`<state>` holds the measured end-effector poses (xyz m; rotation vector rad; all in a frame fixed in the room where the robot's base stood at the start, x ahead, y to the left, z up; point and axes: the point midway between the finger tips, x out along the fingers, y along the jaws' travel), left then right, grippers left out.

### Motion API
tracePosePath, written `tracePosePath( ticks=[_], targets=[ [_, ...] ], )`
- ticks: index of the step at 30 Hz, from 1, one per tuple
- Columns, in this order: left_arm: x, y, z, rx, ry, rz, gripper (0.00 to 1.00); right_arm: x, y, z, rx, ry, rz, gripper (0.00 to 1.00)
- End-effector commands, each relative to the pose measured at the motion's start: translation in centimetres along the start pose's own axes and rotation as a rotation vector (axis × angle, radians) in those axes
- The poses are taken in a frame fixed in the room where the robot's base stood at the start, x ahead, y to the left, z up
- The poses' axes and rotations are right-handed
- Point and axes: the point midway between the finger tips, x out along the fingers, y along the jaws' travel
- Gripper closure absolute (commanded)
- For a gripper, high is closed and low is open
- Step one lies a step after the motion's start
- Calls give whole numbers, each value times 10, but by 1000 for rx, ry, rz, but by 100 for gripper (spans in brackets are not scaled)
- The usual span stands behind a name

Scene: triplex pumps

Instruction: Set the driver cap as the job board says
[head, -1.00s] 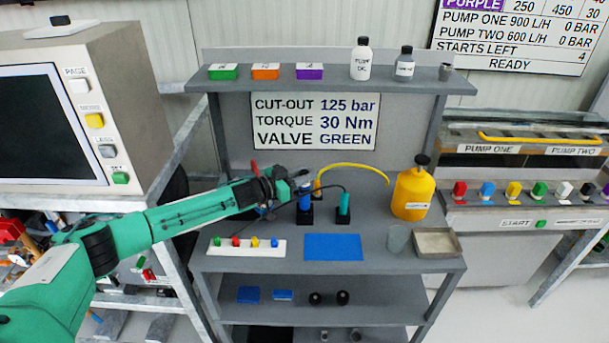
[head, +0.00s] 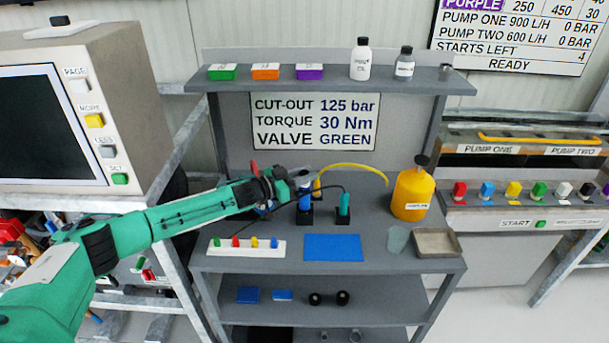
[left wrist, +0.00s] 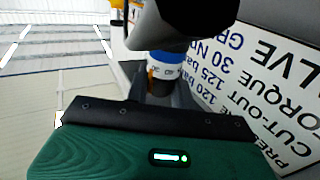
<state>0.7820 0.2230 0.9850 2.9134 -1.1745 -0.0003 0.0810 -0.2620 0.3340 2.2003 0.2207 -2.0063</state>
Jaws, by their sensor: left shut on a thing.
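The blue driver (head: 305,203) stands upright in a black holder on the bench's worktop. My left gripper (head: 289,187) is at the driver's top and shut on its cap. In the left wrist view the blue cap (left wrist: 166,57) shows above a white scale band (left wrist: 163,72) with small dark digits, which I cannot read surely. My dark gripper parts hide much of the cap. The job board (head: 315,121) reads cut-out 125 bar, torque 30 Nm, valve green. My right gripper is not in view.
A green tool (head: 343,204) stands close right of the driver. A yellow hose (head: 355,166) arches behind, and a yellow jug (head: 411,193) stands at the right. A white strip with coloured valves (head: 246,247) and a blue mat (head: 333,247) lie in front.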

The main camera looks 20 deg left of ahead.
Motion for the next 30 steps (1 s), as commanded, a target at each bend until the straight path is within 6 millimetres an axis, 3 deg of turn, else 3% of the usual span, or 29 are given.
tracePosePath(
  ticks=[11, 12, 15, 25, 30],
  targets=[
    [0, 0, -1, -1, 2, 1, 99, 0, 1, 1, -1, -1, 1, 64],
    [0, 0, -1, -1, 2, 1, 70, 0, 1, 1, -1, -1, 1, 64],
    [0, 0, -1, 0, 1, 1, 55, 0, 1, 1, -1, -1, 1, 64],
    [-3, 0, 0, 0, 0, 0, 55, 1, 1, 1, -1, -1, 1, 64],
    [-22, -1, 2, -1, -1, -1, 55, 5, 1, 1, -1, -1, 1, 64]
  ],
)
